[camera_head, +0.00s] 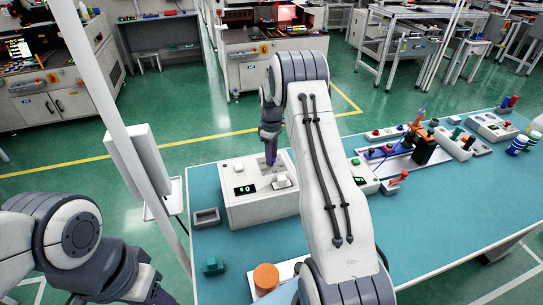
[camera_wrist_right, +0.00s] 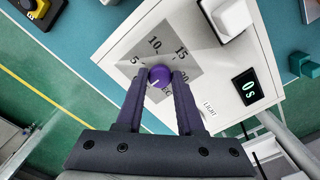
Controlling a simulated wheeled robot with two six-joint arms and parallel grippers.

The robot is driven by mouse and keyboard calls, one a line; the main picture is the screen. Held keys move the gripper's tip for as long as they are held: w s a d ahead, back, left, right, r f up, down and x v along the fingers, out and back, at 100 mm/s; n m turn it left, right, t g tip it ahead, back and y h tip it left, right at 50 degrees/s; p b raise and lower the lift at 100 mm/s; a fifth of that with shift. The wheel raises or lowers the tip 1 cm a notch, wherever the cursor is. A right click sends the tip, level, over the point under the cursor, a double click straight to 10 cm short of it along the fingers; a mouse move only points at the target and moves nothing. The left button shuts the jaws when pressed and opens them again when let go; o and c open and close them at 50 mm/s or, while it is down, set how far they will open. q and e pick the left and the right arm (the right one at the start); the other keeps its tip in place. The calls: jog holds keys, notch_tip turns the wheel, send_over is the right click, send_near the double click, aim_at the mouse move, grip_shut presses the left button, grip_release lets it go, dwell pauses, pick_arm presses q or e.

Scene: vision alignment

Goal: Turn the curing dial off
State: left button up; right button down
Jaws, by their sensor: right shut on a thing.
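The curing dial (camera_wrist_right: 160,75) is a small round purple knob on a grey square marked 5, 10 and 15. It sits on top of a white box (camera_head: 250,207). My right gripper (camera_wrist_right: 158,77) has its two dark fingers shut on the knob, one on each side. In the head view the right gripper (camera_head: 271,158) reaches down to the box top from above. Of my left arm, only links show at lower left.
A white block-shaped part (camera_wrist_right: 231,17) stands on the box near the dial. A grey tray (camera_head: 207,217), a green block (camera_head: 213,266) and an orange cylinder (camera_head: 266,277) are on the teal table (camera_head: 440,205). Small devices line the table's far side; its right front is clear.

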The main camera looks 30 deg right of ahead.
jog(key=shift+w+r, duration=0.1)
dwell(0.3)
jog(key=c, duration=0.5)
grip_release()
notch_tip(320, 180, up, 10)
jog(key=shift+r+b, duration=0.2)
jog(key=shift+b, duration=1)
